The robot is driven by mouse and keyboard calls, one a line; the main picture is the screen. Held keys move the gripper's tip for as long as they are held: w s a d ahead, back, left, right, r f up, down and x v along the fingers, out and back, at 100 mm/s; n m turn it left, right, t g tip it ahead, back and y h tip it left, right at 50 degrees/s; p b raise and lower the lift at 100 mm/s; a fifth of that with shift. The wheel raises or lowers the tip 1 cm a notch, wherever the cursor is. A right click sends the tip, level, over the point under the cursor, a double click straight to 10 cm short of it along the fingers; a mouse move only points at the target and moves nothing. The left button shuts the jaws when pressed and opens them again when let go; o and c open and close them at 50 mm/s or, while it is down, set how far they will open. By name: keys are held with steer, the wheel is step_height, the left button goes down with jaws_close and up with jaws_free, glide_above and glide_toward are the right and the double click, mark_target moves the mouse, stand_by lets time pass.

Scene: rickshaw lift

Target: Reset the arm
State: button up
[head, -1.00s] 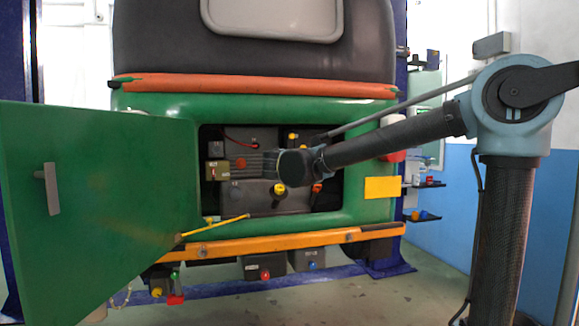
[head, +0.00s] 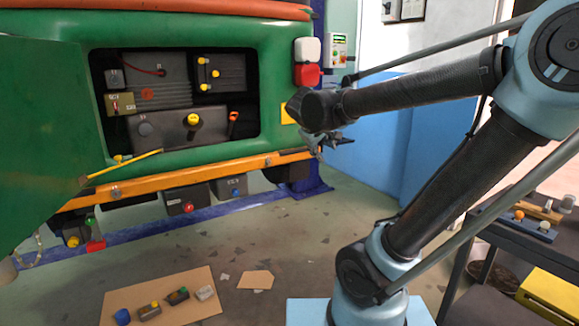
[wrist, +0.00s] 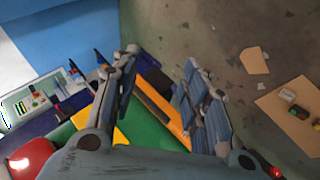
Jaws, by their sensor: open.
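My gripper (head: 318,143) is in front of the right end of the green rickshaw rear (head: 275,60), clear of the open engine bay. In the wrist view my gripper (wrist: 160,85) has its two fingers spread wide with nothing between them. The arm bends from its elbow at the upper right toward the left. The green door (head: 45,150) hangs open at the left. The bay (head: 255,115) shows grey engine parts, a yellow cap (head: 193,120) and an orange-topped lever (head: 233,117).
A cardboard sheet (head: 120,300) with several small parts lies on the floor. A dark cart (head: 480,235) with tools stands at the right. A control box (head: 338,50) is on the wall behind. Floor between the rickshaw and cart is mostly clear.

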steer(key=s+d+f+m+g, duration=0.4)
steer(key=s+d+f, duration=0.4)
steer(key=s+f, duration=0.3)
steer(key=s+f+m+g+y, duration=0.2)
steer(key=s+f+m+y, duration=0.1)
steer(key=s+f, duration=0.6)
steer(key=s+y, duration=0.1)
steer(key=s, duration=0.2)
steer(key=shift+s+a, duration=0.15)
steer(key=shift+s, duration=0.05)
